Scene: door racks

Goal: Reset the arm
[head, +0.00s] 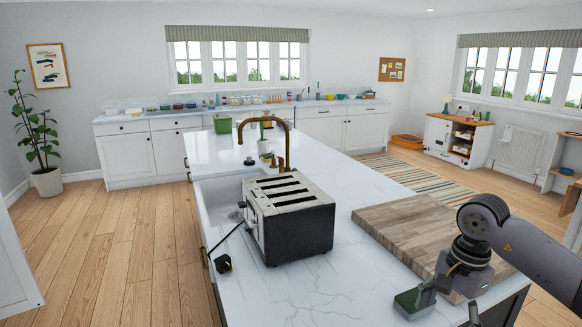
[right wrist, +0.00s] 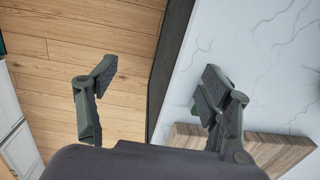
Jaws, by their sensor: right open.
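My right arm (head: 515,245) comes in from the right in the head view and bends down beside the wooden board. My right gripper (head: 441,311) is low at the front right of the island. In the right wrist view the right gripper (right wrist: 157,80) has its two fingers wide apart with nothing between them. One finger is over the floor side and the other over the white countertop (right wrist: 245,60), with the counter's dark side between. My left arm and gripper are not in view.
The wooden board (head: 420,230) lies close to my right gripper and shows in the right wrist view (right wrist: 280,150). A brass tap (head: 280,135) stands behind. Wooden floor (head: 110,250) is clear at left.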

